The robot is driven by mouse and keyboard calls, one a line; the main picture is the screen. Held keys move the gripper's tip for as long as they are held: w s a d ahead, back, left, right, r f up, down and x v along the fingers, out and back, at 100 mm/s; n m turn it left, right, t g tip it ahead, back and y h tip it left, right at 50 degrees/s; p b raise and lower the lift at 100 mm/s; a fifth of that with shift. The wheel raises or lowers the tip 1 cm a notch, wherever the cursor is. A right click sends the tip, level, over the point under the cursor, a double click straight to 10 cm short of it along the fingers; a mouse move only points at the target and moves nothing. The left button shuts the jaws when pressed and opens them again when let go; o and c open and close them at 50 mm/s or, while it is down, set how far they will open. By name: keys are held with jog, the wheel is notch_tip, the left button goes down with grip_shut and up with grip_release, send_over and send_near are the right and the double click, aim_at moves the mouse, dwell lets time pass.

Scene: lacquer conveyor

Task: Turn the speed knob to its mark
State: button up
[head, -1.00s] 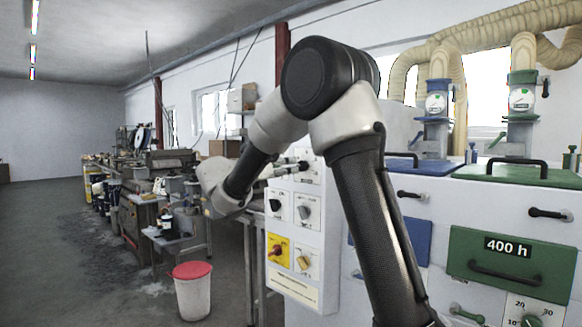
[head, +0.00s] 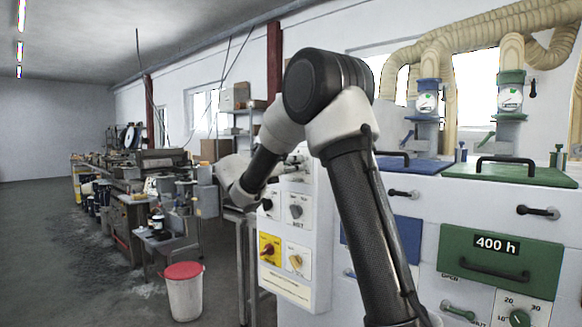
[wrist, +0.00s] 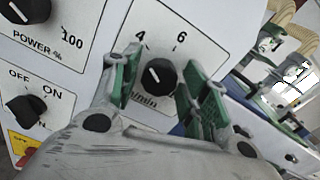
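The speed knob (wrist: 159,76) is black and round, on a white plate marked 4, 6 and a partly hidden "/min". Its pale pointer line seems to lean up and left, towards the 4. My gripper (wrist: 160,84) has its green-padded fingers on the left and right of the knob, with a visible gap on each side, so it is open around it. I cannot tell how far the fingertips stand from the plate. In the head view my gripper (head: 288,168) is at the upper part of the white control panel (head: 318,225), and the knob is hidden there.
In the wrist view a power knob (wrist: 28,10) and an off/on switch (wrist: 24,108) sit left of my gripper. A yellow plate with a red switch (head: 269,249) is lower on the panel. A red-lidded bin (head: 185,295) stands on the floor to the left.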

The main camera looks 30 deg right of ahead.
jog(key=c, duration=0.6)
jog(key=shift+m, duration=0.5)
jog(key=m, duration=2.3)
jog(key=m+g, duration=0.1)
jog(key=m, duration=1.1)
jog(key=shift+f+m+h, duration=0.3)
